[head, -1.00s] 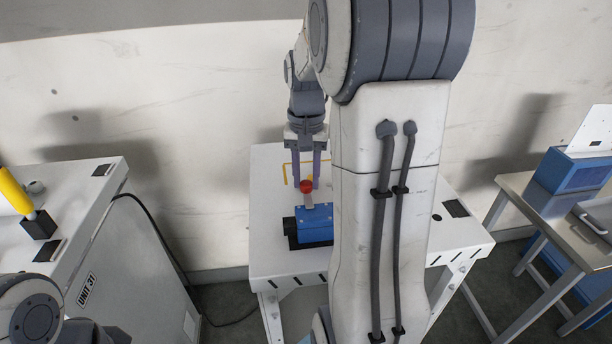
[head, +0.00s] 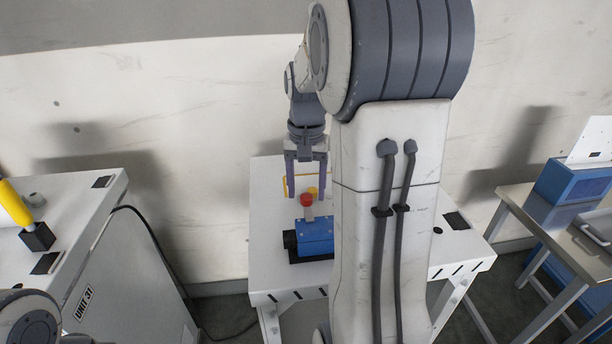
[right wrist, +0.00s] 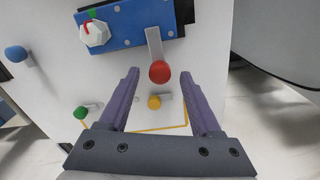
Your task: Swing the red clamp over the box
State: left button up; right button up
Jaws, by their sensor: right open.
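The red clamp shows as a red ball knob (head: 306,199) on a grey lever, beside the blue box (head: 315,235) on the white table (head: 272,270). In the right wrist view the red knob (right wrist: 160,71) sits on its grey lever (right wrist: 154,46), whose far end overlaps the edge of the blue box (right wrist: 135,22). My right gripper (head: 305,196) is open. In the right wrist view its purple fingers (right wrist: 162,78) stand on either side of the red knob, with gaps, not gripping it. My left gripper is not seen.
A yellow knob (right wrist: 154,102), a green knob (right wrist: 81,112) and a blue knob (right wrist: 16,53) stand on the same table. A white dial (right wrist: 95,34) sits on the box. A bench with a yellow handle (head: 15,203) stands left; a metal table (head: 520,205) stands right.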

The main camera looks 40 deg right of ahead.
notch_tip(320, 180, up, 10)
jog(key=b, duration=0.1)
dwell(0.6)
jog(key=s+a+f+n+b, duration=0.15)
jog(key=a+f+n, duration=0.35)
jog(key=a, duration=0.5)
jog(key=a+f+n+b, duration=0.3)
jog(key=a+f, duration=0.3)
jog(key=a, duration=0.3)
jog(key=s+a+f+n+y+b, duration=0.1)
jog(key=s+a+f+n+b, duration=0.3)
jog(key=s+a+f+n, duration=0.4)
jog(key=s+a+f, duration=0.3)
jog(key=s+f, duration=0.2)
jog(key=s, duration=0.1)
jog(key=shift+s+a+n, duration=0.3)
jog(key=shift+s+a, duration=0.1)
jog(key=shift+f, duration=0.1)
